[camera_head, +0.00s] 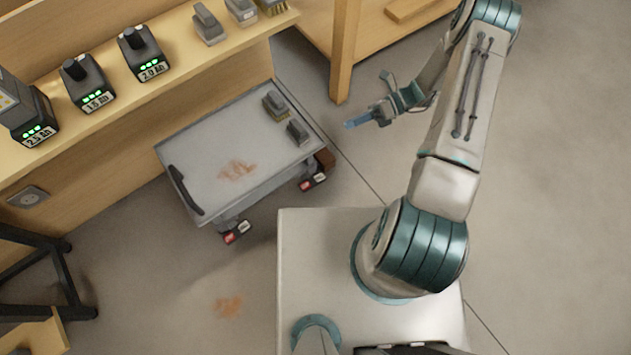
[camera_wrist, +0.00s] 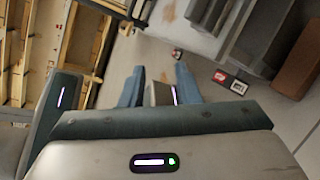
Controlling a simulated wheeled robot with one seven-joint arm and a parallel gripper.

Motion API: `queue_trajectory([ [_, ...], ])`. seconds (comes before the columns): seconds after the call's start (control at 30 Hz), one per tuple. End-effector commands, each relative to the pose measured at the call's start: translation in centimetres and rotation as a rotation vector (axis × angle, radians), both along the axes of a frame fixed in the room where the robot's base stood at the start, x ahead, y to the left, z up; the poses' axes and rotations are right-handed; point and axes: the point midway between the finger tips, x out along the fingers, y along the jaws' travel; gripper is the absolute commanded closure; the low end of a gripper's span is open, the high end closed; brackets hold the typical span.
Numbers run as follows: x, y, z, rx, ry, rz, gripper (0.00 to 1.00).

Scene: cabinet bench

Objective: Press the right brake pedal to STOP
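The left pedal (camera_head: 237,232) appears farther off in the wrist view (camera_wrist: 177,54). The pedal lettering is too small to read surely. My gripper (camera_head: 350,124) is in the air to the right of the cart, clear of both pedals. Its blue fingers are apart and empty in the wrist view (camera_wrist: 160,67).
A brown block (camera_head: 326,160) sits close to the right pedal, also large in the wrist view (camera_wrist: 300,65). The bench (camera_head: 180,90) holds several battery units. The floor (camera_head: 370,170) beside the cart is clear.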

Motion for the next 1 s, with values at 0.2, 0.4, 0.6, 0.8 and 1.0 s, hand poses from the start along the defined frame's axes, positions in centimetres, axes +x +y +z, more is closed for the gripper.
queue_trajectory([
  [0.2, -1.3, 0.9, -12.7, 0.125, 0.293, -0.208, 0.71],
  [0.4, -3.2, 2.1, -22.4, 0.251, 0.552, -0.379, 0.71],
  [0.6, -4.8, 3.0, -27.9, 0.339, 0.718, -0.481, 0.71],
  [0.8, -5.4, 3.4, -29.7, 0.375, 0.779, -0.520, 0.71],
  [1.0, -5.3, 4.0, -29.8, 0.378, 0.782, -0.525, 0.71],
])
